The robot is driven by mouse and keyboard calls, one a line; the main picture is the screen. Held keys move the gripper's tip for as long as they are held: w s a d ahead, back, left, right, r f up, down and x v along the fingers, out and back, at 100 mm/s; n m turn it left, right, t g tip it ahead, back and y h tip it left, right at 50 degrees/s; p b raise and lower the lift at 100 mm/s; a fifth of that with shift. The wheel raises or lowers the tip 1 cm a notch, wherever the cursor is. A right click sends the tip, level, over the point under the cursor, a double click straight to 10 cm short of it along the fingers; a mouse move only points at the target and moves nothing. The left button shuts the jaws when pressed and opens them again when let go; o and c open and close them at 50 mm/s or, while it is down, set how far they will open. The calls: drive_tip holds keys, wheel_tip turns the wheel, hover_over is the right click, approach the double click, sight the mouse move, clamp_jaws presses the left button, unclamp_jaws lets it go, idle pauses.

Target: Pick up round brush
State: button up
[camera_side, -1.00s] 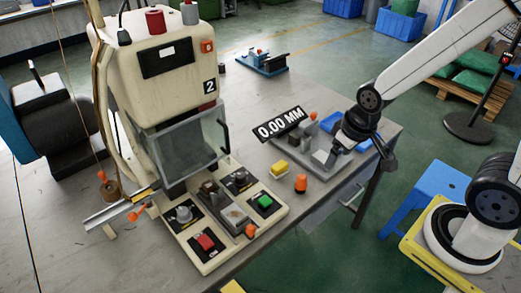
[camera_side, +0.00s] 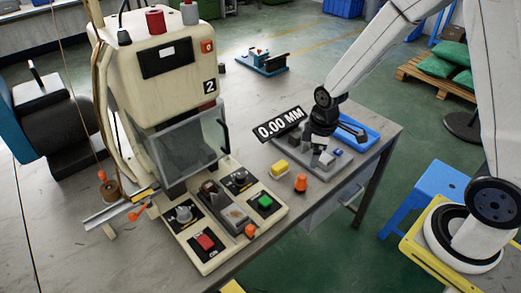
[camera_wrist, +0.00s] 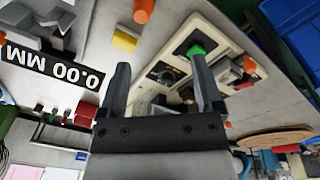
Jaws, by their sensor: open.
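A small round orange piece (camera_side: 300,183) stands upright on the bench front, right of the machine; it may be the round brush, but I cannot tell for sure. An orange piece (camera_wrist: 143,10), likely the same one, shows at the top edge of the wrist view. My gripper (camera_side: 318,156) is over the grey fixture plate, behind and right of the orange piece and apart from it. In the wrist view my gripper (camera_wrist: 160,64) has its two fingers spread with nothing between them.
A yellow block (camera_side: 280,167) sits beside the orange piece. A blue tray (camera_side: 372,134) lies behind the grey fixture plate (camera_side: 343,164). The press machine (camera_side: 160,70) stands left, with its control base (camera_side: 262,224) in front. The bench's front edge is close by.

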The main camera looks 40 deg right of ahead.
sight(302, 176)
drive_tip(key=w+f+n, duration=0.1)
drive_tip(key=f+n, duration=0.1)
drive_tip(key=w+d+f+n, duration=0.1)
drive_tip(key=w+f+n, duration=0.1)
drive_tip(key=f, duration=0.1)
drive_tip(key=w+f+n+g, duration=0.1)
drive_tip(key=f+n, duration=0.1)
drive_tip(key=shift+w+d+f, duration=0.15)
drive_tip(key=shift+d+f, duration=0.15)
drive_tip(key=shift+d, duration=0.1)
drive_tip(key=shift+f, duration=0.1)
drive_tip(key=shift+f, duration=1.2)
drive_tip(key=shift+f, duration=0.1)
drive_tip(key=shift+d+f, duration=0.2)
drive_tip(key=shift+f, duration=2.25)
clamp_jaws()
